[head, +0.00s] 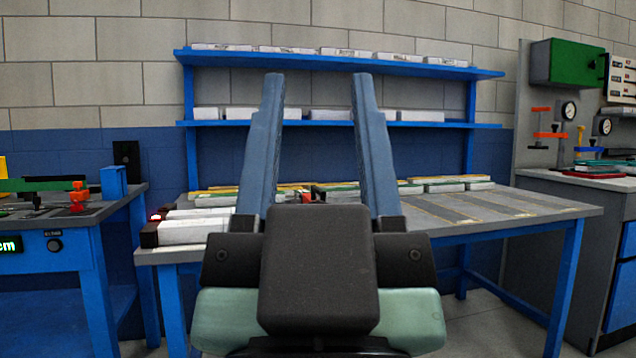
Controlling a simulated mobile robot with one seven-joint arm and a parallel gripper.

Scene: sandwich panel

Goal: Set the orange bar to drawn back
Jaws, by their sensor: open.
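My gripper (317,88) fills the middle of the head view. Its two long blue fingers point up and stand wide apart, with nothing between them. An orange bar (550,135) shows small at the right, lying level on a grey upright panel (525,110). How far the bar stands out from the panel cannot be told from here.
A grey-topped blue table (560,210) with several white boxes spans the middle. A blue shelf (340,62) hangs behind it. At the right, a grey counter (600,182) stands before the panel, with gauges (569,110) and a green box (566,62). A bench with orange-red fittings (77,196) stands left.

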